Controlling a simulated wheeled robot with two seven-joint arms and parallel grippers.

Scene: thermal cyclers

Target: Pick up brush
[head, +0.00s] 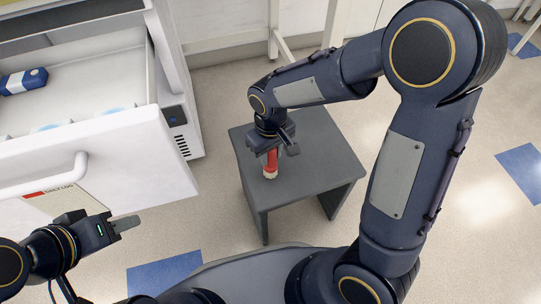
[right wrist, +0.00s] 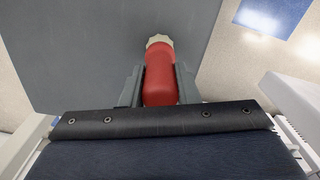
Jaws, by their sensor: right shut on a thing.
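The brush shows as a red handle with a pale cream end. In the head view the brush (head: 270,165) stands roughly upright at the grey stool's top, its pale end low. My right gripper (head: 272,148) comes down from above and is shut on the red part. In the right wrist view the brush (right wrist: 160,80) lies between the two fingers of my right gripper (right wrist: 160,88), its pale end beyond them. I cannot tell whether the pale end touches the stool. My left gripper (head: 122,226) is at the lower left, far from the brush; its finger gap is not clear.
The small grey stool (head: 320,165) stands on the speckled floor. At the left is a white cabinet with an open drawer (head: 110,135) holding a blue and white item (head: 22,82). My left gripper is close to the drawer's front. Floor right of the stool is clear.

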